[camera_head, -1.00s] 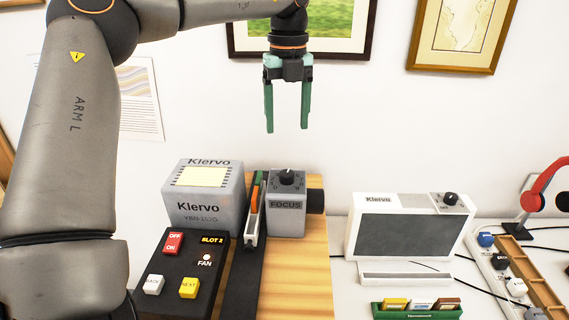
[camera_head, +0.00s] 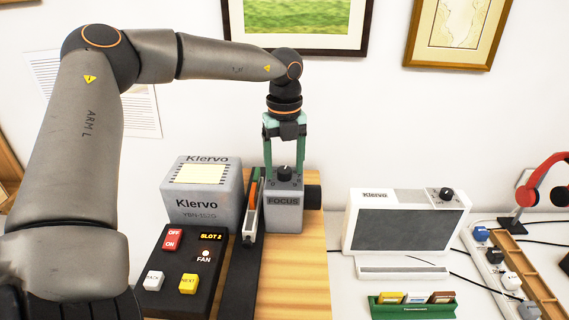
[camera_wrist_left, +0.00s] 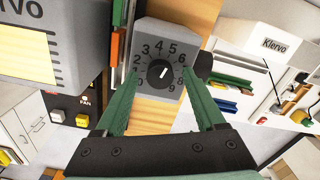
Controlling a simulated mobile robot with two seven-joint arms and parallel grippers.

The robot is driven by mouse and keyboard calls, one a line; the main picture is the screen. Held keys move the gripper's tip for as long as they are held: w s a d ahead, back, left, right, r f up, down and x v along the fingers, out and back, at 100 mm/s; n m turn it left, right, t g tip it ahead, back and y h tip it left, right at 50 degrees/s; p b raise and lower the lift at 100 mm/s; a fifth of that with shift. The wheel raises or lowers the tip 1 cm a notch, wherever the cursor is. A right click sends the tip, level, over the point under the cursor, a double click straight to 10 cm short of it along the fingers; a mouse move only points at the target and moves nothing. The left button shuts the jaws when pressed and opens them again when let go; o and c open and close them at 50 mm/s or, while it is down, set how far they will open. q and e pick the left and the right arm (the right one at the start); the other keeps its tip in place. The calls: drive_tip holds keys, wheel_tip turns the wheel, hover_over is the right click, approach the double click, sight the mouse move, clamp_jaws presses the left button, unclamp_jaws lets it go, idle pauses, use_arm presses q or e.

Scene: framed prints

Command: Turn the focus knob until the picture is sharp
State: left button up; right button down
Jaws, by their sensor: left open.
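The focus knob (camera_head: 285,173) is a black dial on top of the grey FOCUS box (camera_head: 284,211). In the left wrist view the knob (camera_wrist_left: 160,73) sits amid a ring of printed numbers, its white pointer mark toward the upper right, between 5 and 6. My left gripper (camera_head: 285,178) points straight down over the box. Its green fingers are open, one on each side of the knob; in the left wrist view the gripper (camera_wrist_left: 160,75) shows clear gaps to the knob. My right gripper is not in view.
The grey Klervo projector body (camera_head: 203,195) stands left of the FOCUS box, with a slide strip (camera_head: 252,210) between them. A black button panel (camera_head: 182,270) is in front. A white Klervo viewer (camera_head: 405,232) stands to the right. Bare wood (camera_head: 300,270) is in front of the box.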

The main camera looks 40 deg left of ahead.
use_arm(q)
clamp_jaws()
idle(0.4)
drive_tip(key=shift+f+m+b, duration=0.1)
drive_tip(key=shift+m+b, duration=0.45)
drive_tip(key=shift+m, duration=0.15)
drive_tip(key=shift+m+b, duration=0.55)
drive_tip(key=shift+m, duration=0.55)
drive_tip(key=m, duration=0.2)
drive_tip(key=shift+m+b, duration=0.3)
drive_tip(key=shift+m, duration=1.8)
